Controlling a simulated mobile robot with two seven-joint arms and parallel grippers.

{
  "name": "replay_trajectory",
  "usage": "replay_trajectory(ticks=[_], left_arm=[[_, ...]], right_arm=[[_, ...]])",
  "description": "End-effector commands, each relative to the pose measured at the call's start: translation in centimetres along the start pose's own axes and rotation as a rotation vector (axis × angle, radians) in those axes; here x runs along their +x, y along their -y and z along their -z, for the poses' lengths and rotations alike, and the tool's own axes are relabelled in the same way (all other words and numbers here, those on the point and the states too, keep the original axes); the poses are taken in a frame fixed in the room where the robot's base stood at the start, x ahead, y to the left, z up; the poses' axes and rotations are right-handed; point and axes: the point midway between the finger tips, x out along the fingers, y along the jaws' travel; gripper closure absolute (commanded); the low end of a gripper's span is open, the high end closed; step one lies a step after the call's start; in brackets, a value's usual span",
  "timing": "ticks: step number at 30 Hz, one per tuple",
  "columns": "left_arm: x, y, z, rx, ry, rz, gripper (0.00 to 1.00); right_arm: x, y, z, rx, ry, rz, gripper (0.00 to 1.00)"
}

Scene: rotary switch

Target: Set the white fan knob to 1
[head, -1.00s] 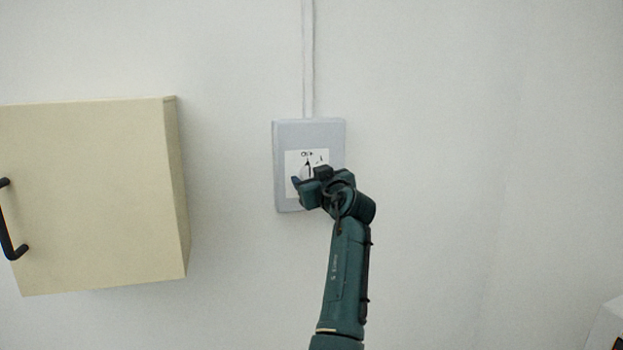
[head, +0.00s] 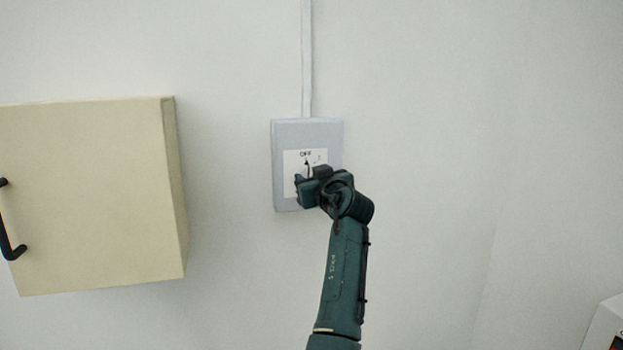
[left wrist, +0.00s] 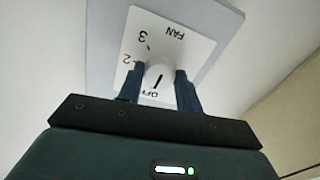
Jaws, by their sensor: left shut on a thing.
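The white fan knob (left wrist: 159,73) sits on a white label plate (left wrist: 188,45) marked FAN, OFF, 2 and 3. A black line on the knob points toward OFF in the left wrist view. The 1 mark is hidden by a finger there. My left gripper (head: 309,183) is shut on the knob, with one dark finger on each side (left wrist: 160,88). In the head view the gripper covers most of the knob, and the grey switch box (head: 333,131) shows behind it, with OFF at the top of its label.
A cream cabinet (head: 85,200) with a black handle (head: 10,225) hangs on the wall to the left. A conduit (head: 306,60) runs up from the switch box. The wall to the right is clear. Part of a white object (head: 606,325) shows at the lower right.

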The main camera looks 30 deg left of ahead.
Motion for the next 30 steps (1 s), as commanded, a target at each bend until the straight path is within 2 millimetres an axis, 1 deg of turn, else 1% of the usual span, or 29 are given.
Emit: replay_trajectory(ticks=[5,21,30], left_arm=[[0.03,0.06,0.00,0.106,-0.007,-0.001,0.88],[0.04,0.20,0.07,0.542,-0.033,-0.006,0.88],[0.04,0.27,0.03,0.688,-0.041,-0.007,0.88]], right_arm=[[-0.08,-0.02,0.13,0.000,0.001,0.000,0.64],[-0.70,-0.65,0.25,0.005,0.024,-0.018,0.64],[-0.94,-0.45,-0.41,0.019,0.050,-0.022,0.64]])
